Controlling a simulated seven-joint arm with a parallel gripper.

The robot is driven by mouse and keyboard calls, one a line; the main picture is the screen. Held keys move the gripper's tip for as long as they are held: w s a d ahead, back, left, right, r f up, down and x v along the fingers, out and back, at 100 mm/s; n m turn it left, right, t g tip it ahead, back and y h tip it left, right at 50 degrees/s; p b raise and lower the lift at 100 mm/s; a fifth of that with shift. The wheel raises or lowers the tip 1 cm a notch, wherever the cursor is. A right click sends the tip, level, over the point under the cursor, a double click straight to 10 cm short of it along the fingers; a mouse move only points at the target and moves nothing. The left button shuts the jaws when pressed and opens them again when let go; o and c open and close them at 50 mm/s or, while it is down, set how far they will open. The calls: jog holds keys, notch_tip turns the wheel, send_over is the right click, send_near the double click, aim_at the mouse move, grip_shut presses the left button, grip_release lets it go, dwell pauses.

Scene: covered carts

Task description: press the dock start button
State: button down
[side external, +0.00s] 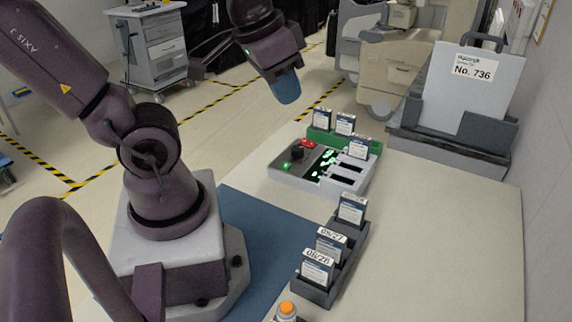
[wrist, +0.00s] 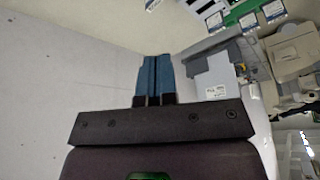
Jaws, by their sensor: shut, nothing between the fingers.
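The grey dock (side external: 322,186) sits on the table in the side external view. Its left part carries a small green button (side external: 287,165), a black knob (side external: 297,152) and a red piece (side external: 307,143); no label is readable to tell which is the start button. A dark panel with green marks (side external: 325,160) and slots lie to the right, with one card (side external: 358,148) standing in a slot. My gripper (side external: 287,92) is raised above and behind the dock, apart from it. Its blue fingers (wrist: 155,80) are shut and empty in the wrist view.
A green rack (side external: 370,144) with cards stands behind the dock. A dark rack (side external: 345,265) with several cards stands in front. An orange-topped object (side external: 286,308) is at the bottom edge. A grey holder (side external: 480,140) with a clipboard is at right. The table's right side is clear.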

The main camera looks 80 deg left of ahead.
jog(key=w+a+f+n+g+h, duration=0.25)
jog(key=a+f+n, duration=0.25)
jog(key=f+n, duration=0.3)
jog(key=n+t+y, duration=0.2)
jog(key=n+t, duration=0.5)
jog(key=n, duration=2.8)
send_over(284, 163)
notch_tip(284, 163, down, 10)
jog(key=shift+d, duration=0.1)
jog(key=shift+f, duration=4.4)
jog(key=shift+f, duration=0.15)
jog(key=shift+f, duration=0.25)
